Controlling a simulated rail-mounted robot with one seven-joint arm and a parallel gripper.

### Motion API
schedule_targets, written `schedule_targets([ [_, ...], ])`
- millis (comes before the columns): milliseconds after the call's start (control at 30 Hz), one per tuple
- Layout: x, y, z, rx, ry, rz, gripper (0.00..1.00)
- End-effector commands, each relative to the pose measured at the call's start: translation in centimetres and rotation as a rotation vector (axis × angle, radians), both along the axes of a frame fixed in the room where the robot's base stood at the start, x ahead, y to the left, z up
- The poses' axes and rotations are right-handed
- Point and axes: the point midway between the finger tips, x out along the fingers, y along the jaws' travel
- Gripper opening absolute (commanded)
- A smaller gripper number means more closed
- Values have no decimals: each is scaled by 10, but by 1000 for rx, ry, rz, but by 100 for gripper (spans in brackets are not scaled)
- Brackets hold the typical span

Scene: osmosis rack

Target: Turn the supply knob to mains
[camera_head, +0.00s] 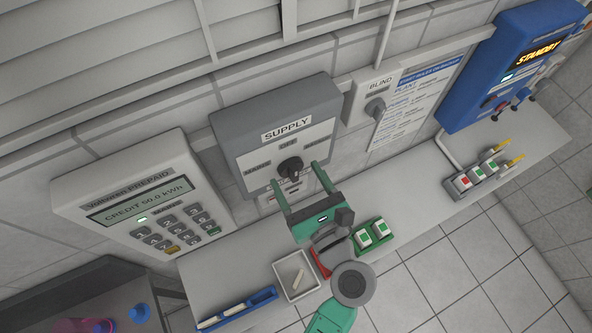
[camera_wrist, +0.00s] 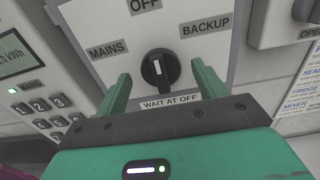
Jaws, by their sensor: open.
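The supply switch box (camera_head: 228,125) is a grey panel on the wall, labelled SUPPLY, with OFF at the top, MAINS to the left and BACKUP to the right. Its black knob (camera_head: 290,169) is at the panel's centre. In the wrist view the knob (camera_wrist: 160,69) has a white mark near its top, about toward OFF, and a WAIT AT OFF label lies below it. My green gripper (camera_head: 296,182) is in front of the panel, open, one finger on each side of the knob with clear gaps. In the wrist view the fingers (camera_wrist: 160,90) do not touch the knob.
A prepaid meter (camera_head: 145,200) with a keypad is close on the left. A BLIND switch (camera_head: 374,108) and a printed sheet (camera_head: 415,95) are on the right. A blue STANDBY unit (camera_head: 480,75) is far right.

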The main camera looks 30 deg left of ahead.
Motion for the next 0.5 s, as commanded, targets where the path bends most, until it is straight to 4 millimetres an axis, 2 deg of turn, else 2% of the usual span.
schedule_targets([
  [133,8,11,1,-1,-1,1,70],
  [400,9,13,0,-1,-2,-1,70],
  [500,9,13,0,-1,-2,-1,51],
])
